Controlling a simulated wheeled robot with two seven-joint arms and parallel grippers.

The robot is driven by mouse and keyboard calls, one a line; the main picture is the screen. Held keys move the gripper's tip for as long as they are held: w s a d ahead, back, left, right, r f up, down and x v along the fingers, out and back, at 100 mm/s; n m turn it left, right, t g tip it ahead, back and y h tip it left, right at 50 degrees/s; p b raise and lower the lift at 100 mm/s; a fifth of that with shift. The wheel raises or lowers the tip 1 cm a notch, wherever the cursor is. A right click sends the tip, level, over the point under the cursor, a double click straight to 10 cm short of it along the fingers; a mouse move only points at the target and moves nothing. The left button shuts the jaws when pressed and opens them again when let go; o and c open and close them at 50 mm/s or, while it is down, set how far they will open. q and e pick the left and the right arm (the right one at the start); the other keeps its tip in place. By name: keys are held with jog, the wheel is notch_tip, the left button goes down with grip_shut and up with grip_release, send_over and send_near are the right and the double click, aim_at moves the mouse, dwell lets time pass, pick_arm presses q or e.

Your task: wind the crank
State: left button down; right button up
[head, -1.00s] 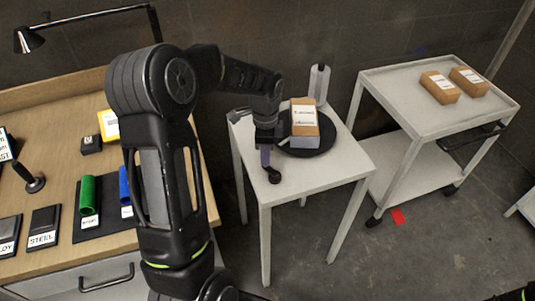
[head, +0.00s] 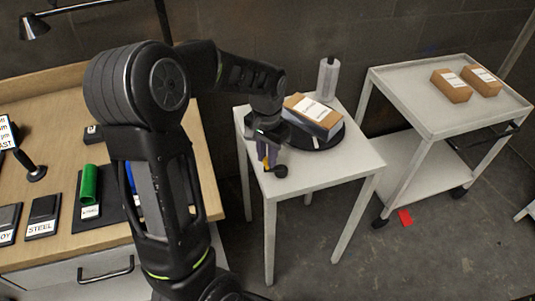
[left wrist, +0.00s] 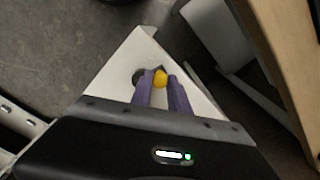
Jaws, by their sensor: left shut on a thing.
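The crank has a yellow knob (left wrist: 161,78), seen between my purple fingertips in the left wrist view. A dark round part (left wrist: 138,76) sits beside it; a black round part (head: 280,171) also shows in the head view near the table's front corner. My left gripper (head: 267,163) is shut on the yellow knob, low over the table; it also shows in the left wrist view (left wrist: 160,85). Behind it a black turntable (head: 325,138) carries a cardboard box (head: 313,112) with a white label, lying at a slant. The crank's arm is mostly hidden. My right gripper is not in view.
The small white table (head: 330,172) also holds a white cylinder (head: 328,78) at its back. A white cart (head: 420,112) with two boxes stands to the right. A wooden bench (head: 60,250) with labelled samples and a lamp is at the left.

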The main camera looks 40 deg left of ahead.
pick_arm(q)
jog(key=n, duration=0.1)
jog(key=d+n, duration=0.1)
jog(key=n, duration=0.1)
jog(key=s+n, duration=0.1)
jog(key=shift+d+n+b, duration=0.25)
jog(key=shift+n+b, duration=0.05)
jog(key=shift+b, duration=0.05)
jog(key=n, duration=0.2)
jog(key=d+n, duration=0.2)
jog(key=n, duration=0.1)
jog(key=shift+s+n, duration=0.15)
jog(key=shift+n, duration=0.15)
jog(key=c, duration=1.3)
grip_release()
jog(key=shift+o, duration=0.2)
notch_tip(320, 180, up, 8)
jog(key=shift+b, duration=0.35)
jog(key=shift+f, duration=0.1)
